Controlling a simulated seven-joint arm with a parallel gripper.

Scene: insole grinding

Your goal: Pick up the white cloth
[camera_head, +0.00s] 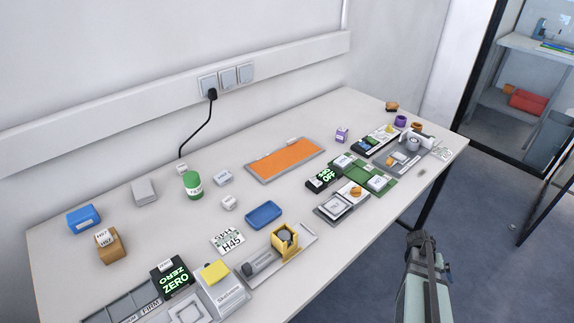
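No item shows plainly as a white cloth. A pale grey-white folded-looking block (144,191) lies at the back left of the white table, and I cannot tell whether it is the cloth. Smaller white items lie near the green jar, including a white block (223,177) and another white block (229,202). My gripper (425,243) is at the lower right, off the table's front edge and apart from all of these. Its fingers are too small and dark to tell whether they are open or shut.
The white table (130,270) is crowded along its front with devices and trays. A green jar (193,184), a blue tray (264,215), an orange mat (285,158) and a yellow holder (285,242) stand around its middle. A black cable (203,128) hangs from the wall socket.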

